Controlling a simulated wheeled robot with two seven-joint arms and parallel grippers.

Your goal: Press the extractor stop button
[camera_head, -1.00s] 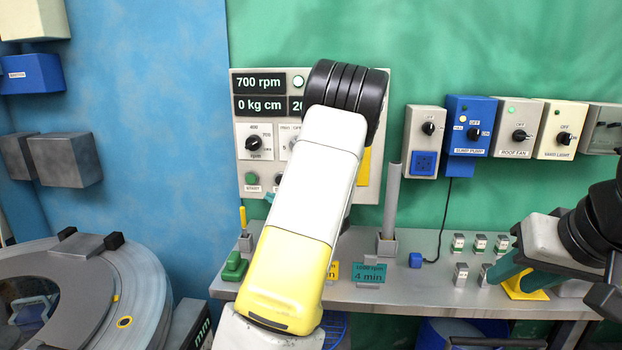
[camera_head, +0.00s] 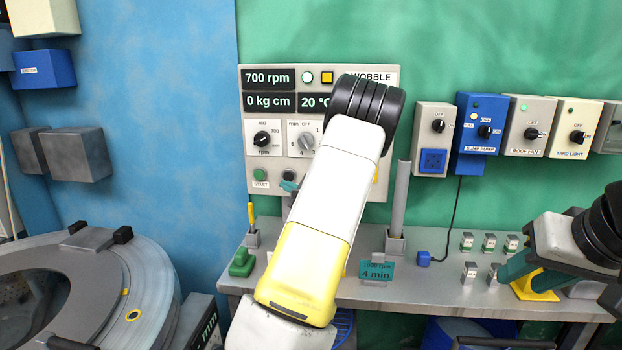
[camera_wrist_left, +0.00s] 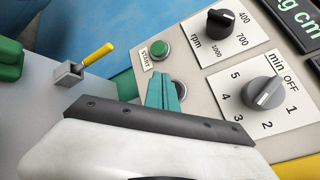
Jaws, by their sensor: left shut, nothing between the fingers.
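The control panel (camera_head: 320,100) on the green wall reads 700 rpm and 0 kg cm. Its green START button (camera_head: 260,174) is at lower left and also shows in the left wrist view (camera_wrist_left: 159,49). Just right of it is a dark button in a grey ring (camera_wrist_left: 181,88), mostly hidden behind my left gripper; its label is not visible. My left gripper (camera_head: 288,184) is shut and empty, its teal fingertips (camera_wrist_left: 166,77) overlapping that button. I cannot tell whether they touch it. My right gripper (camera_head: 515,267) is over the bench at right; its jaws are unclear.
An rpm knob (camera_head: 262,139) and a minutes knob (camera_head: 306,142) sit above the buttons. A round drum machine (camera_head: 150,290) stands at left.

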